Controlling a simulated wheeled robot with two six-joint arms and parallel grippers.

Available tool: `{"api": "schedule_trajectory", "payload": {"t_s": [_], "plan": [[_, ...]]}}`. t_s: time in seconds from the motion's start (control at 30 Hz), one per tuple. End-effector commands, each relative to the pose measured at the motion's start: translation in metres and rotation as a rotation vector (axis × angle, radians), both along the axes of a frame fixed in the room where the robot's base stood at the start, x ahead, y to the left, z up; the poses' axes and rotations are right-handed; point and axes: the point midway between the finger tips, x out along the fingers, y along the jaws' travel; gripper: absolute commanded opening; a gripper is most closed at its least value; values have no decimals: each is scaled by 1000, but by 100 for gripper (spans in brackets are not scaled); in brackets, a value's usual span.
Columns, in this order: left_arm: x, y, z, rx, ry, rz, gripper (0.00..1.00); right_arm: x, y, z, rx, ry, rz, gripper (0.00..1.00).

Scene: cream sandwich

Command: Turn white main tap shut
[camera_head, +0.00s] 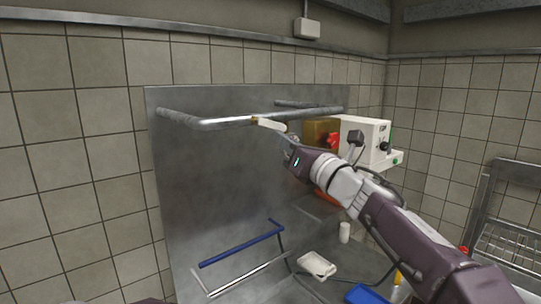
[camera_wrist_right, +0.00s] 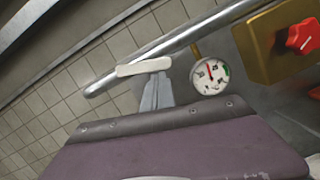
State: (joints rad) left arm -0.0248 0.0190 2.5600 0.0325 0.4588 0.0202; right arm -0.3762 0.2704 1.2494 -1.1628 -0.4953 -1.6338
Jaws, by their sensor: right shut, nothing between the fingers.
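The white main tap's lever (camera_head: 270,124) sits on the metal pipe (camera_head: 225,121) in front of the steel back panel. In the head view the lever slants down to the right, at an angle to the pipe. It also shows in the right wrist view (camera_wrist_right: 144,67), just below the pipe (camera_wrist_right: 165,43). My right gripper (camera_head: 288,143) is shut and empty, its fingertips (camera_wrist_right: 157,80) right at the lever's edge. I cannot tell whether they touch it. My left gripper is not in view.
A round gauge (camera_wrist_right: 210,76) and a brass-coloured box with a red knob (camera_wrist_right: 299,36) stand right of the lever. A white machine (camera_head: 365,137) is behind my right arm. A blue-handled rail (camera_head: 240,250) and a white tray (camera_head: 317,265) lie below.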

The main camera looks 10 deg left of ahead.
Motion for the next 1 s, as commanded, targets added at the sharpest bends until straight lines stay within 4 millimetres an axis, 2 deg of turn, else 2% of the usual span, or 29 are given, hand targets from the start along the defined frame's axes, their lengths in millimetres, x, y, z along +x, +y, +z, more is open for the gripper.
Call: {"api": "schedule_trajectory", "payload": {"t_s": [0.4, 1.0], "plan": [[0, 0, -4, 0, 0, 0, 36, 7, -6, 12, -146, -190, -1, 0], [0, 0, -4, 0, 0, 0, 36, 8, -7, 16, -183, -238, 1, 0]]}}
